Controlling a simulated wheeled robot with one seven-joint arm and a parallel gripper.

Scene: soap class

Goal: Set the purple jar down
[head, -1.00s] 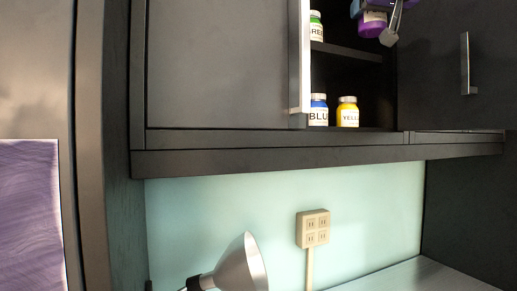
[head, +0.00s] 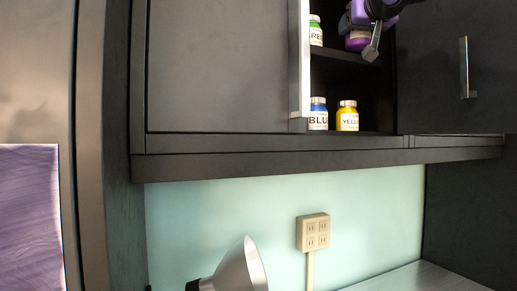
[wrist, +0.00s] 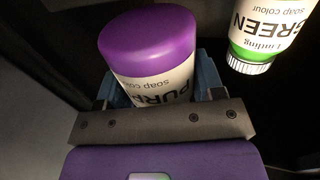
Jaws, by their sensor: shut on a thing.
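The purple jar (wrist: 150,50) has a white label and a purple end, and lies between the jaws in the wrist view. It also shows in the head view (head: 357,41), partly hidden by my gripper. My gripper (head: 372,38) is shut on the jar inside the open cabinet, at about the level of the upper shelf (head: 345,53). I cannot tell whether the jar's base touches the shelf. In the wrist view my gripper (wrist: 158,95) surrounds the jar's lower part.
A green jar (head: 315,32) stands left on the upper shelf, and shows close by in the wrist view (wrist: 262,28). A blue jar (head: 318,114) and a yellow jar (head: 347,117) stand below.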

